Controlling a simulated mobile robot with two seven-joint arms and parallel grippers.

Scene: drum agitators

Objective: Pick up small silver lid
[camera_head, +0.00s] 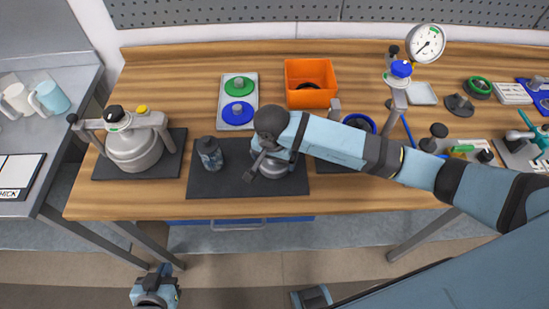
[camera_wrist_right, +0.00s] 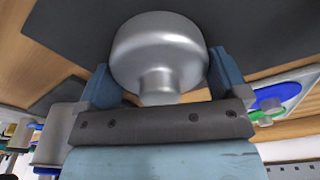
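A silver rounded piece with a short narrow neck (camera_wrist_right: 160,50), which looks like the small silver lid, fills the middle of the right wrist view, its neck facing my palm. In the head view a silver part (camera_head: 272,168) shows on the dark mat, largely hidden by my right gripper (camera_head: 268,174). My right gripper (camera_wrist_right: 160,90) has its two blue fingers spread on either side of the piece, with gaps beside the neck. Whether a finger touches the dome is unclear. My left gripper (camera_head: 155,292) is low in front of the bench; its fingertips are unclear.
A dark bottle (camera_head: 208,153) stands just left on the same mat (camera_head: 225,185). A silver pot with a clamp (camera_head: 133,148) stands further left. Behind are a tray (camera_head: 225,91) with green and blue discs and an orange bin (camera_head: 309,72). A gauge (camera_head: 425,43) stands at the back right.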

